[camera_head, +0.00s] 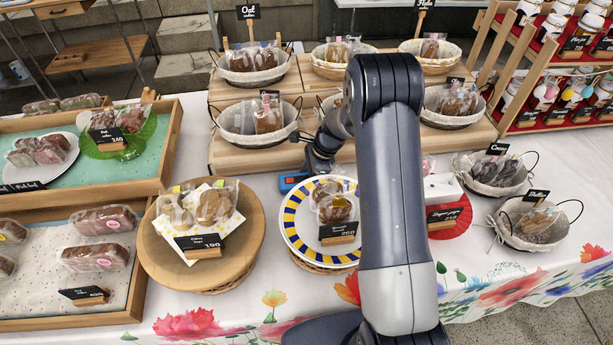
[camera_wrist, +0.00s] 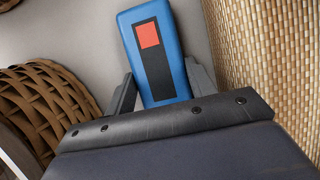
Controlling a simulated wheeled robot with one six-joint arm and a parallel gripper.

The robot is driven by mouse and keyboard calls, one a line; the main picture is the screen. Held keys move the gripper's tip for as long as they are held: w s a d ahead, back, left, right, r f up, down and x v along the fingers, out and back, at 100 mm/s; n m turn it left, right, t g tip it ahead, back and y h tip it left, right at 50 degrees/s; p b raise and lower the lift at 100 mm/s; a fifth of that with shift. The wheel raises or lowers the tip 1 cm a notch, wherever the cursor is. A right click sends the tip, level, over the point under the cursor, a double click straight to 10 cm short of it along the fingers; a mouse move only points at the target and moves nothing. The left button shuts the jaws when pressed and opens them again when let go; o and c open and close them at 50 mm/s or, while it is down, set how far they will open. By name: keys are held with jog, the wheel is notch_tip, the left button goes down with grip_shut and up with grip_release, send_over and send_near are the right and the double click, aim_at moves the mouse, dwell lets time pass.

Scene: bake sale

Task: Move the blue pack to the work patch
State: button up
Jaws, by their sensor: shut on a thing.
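The blue pack (camera_wrist: 156,62) has a dark stripe and an orange-red square on its face. My gripper (camera_wrist: 160,88) is shut on it, with one dark finger at each side. In the head view, a small blue end of the pack (camera_head: 289,183) shows on or just above the white cloth, between the wooden stand and the blue-and-yellow-rimmed plate. My gripper (camera_head: 305,176) there is partly hidden by my arm. I cannot tell whether the pack touches the cloth. I cannot make out a work patch in either view.
The wooden tiered stand (camera_head: 250,155) with baskets is behind the pack. The blue-and-yellow-rimmed plate (camera_head: 290,232) with packed cookies is in front. A round wooden board (camera_head: 165,255) stands left. A red round mat (camera_head: 455,228) lies right of my arm. Wicker (camera_wrist: 40,105) is close in the wrist view.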

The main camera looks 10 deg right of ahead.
jog(key=shift+f, duration=0.2)
jog(key=o, duration=1.2)
